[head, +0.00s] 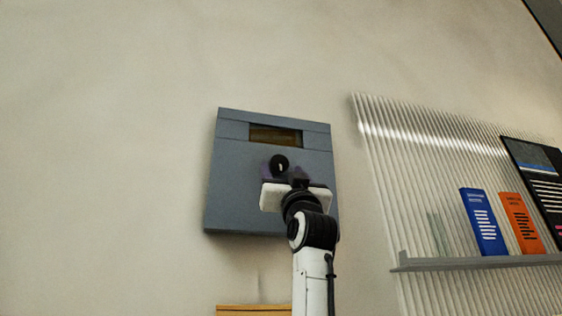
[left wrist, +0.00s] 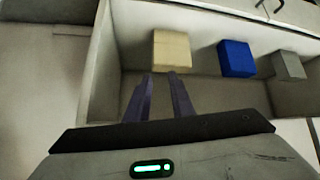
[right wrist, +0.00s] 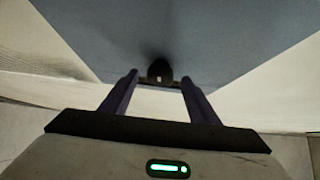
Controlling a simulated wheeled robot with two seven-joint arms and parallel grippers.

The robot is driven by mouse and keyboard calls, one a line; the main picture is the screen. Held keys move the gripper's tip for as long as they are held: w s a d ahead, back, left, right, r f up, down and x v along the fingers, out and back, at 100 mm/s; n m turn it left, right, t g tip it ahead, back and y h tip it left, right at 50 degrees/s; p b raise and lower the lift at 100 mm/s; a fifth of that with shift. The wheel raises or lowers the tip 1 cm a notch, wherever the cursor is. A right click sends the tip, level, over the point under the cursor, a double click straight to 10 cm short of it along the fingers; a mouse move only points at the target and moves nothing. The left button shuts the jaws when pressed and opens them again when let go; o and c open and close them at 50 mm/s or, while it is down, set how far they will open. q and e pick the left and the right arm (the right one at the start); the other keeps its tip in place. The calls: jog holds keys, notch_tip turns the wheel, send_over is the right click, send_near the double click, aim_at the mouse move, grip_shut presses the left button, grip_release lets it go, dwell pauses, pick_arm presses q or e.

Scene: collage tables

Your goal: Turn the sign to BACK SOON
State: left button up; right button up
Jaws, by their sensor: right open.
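The sign is a blue-grey wall panel (head: 240,185) with a small window (head: 275,134) near its top. The window shows a dark amber strip, and any wording is unreadable. A round black knob (head: 279,163) with a pale mark is on the panel below the window. My right gripper (head: 281,172) is open in front of the panel at the knob. In the right wrist view the knob (right wrist: 160,71) lies between the two fingertips, with space on either side; contact cannot be told. My left gripper (left wrist: 160,74) is away from the sign, its fingers partly apart and empty.
Right of the panel, a ribbed board (head: 400,170) carries a shelf (head: 480,263) with blue (head: 484,222) and orange (head: 521,222) booklets. In the left wrist view, beige (left wrist: 172,50), blue (left wrist: 237,58) and grey (left wrist: 288,65) blocks sit in a pale tray (left wrist: 105,70). Wall left of the panel is clear.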

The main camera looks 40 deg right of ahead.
jog(key=shift+x, duration=1)
jog(key=shift+c, duration=0.2)
jog(key=c, duration=1)
jog(key=shift+w+a+m+g+h, duration=0.1)
jog(key=shift+a+m+g+h, duration=0.1)
jog(key=shift+m+g+h, duration=1.05)
jog(key=shift+m+t, duration=0.35)
jog(key=shift+m, duration=0.2)
jog(key=o, duration=1)
jog(key=shift+d, duration=0.1)
jog(key=shift+o, duration=0.2)
jog(key=shift+f, duration=0.1)
